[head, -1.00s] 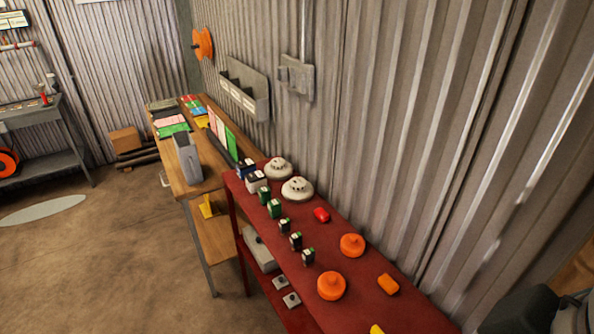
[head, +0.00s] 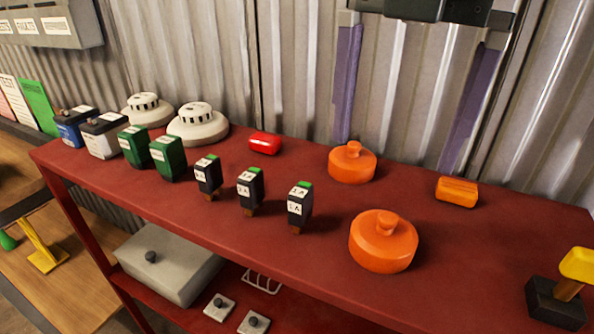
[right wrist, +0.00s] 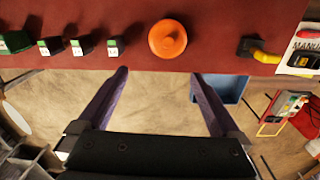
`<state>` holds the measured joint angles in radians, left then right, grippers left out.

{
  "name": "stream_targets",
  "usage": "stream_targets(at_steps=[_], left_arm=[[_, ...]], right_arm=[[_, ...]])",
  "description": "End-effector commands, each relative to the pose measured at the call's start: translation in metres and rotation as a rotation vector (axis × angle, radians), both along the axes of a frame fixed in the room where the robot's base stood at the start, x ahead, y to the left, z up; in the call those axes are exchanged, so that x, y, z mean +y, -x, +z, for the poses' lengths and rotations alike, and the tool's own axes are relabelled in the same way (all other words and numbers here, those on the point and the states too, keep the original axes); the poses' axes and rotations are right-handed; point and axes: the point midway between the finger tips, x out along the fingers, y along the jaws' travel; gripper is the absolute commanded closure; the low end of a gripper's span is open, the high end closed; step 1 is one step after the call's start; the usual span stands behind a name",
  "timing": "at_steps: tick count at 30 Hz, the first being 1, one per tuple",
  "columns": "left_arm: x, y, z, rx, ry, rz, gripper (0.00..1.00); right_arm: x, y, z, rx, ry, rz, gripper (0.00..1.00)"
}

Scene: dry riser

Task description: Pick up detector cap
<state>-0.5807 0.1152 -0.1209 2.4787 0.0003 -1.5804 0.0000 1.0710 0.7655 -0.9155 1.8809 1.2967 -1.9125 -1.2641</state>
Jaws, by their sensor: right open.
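Two orange detector caps with knobs on top sit on the red bench top (head: 280,240). The near cap (head: 383,245) is close to the front edge, and the far cap (head: 352,165) is toward the wall. One orange cap also shows in the right wrist view (right wrist: 168,40), just beyond and between the finger lines. My right gripper (head: 398,155) hangs at the top of the head view, purple fingers spread wide and pointing down. In the right wrist view its fingers (right wrist: 160,76) are apart with nothing between them. My left gripper is not in view.
Several small fuse-like blocks (head: 250,190) stand left of the near cap. White detectors (head: 198,124), a red piece (head: 264,143), and an orange block (head: 457,192) are farther back. A yellow-and-black item (head: 562,290) lies at right. The corrugated wall (head: 220,60) rises behind.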

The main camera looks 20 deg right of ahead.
Motion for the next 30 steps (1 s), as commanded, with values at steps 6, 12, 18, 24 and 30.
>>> stream_targets(at_steps=[6, 12, 18, 24, 30], left_arm=[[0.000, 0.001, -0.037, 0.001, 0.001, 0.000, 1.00], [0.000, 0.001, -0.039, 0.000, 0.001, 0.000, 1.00], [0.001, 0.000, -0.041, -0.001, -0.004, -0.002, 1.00], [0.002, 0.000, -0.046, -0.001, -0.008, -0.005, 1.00], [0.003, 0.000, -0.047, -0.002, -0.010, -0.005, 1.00]], right_arm=[[-0.018, -0.002, -0.016, 0.021, 0.023, 0.063, 0.00], [-0.019, -0.001, -0.042, 0.027, 0.023, 0.069, 0.00], [-0.019, -0.002, -0.060, 0.025, 0.023, 0.069, 0.00], [-0.021, -0.003, -0.092, 0.026, 0.023, 0.068, 0.00], [-0.021, -0.003, -0.108, 0.022, 0.023, 0.070, 0.00]])
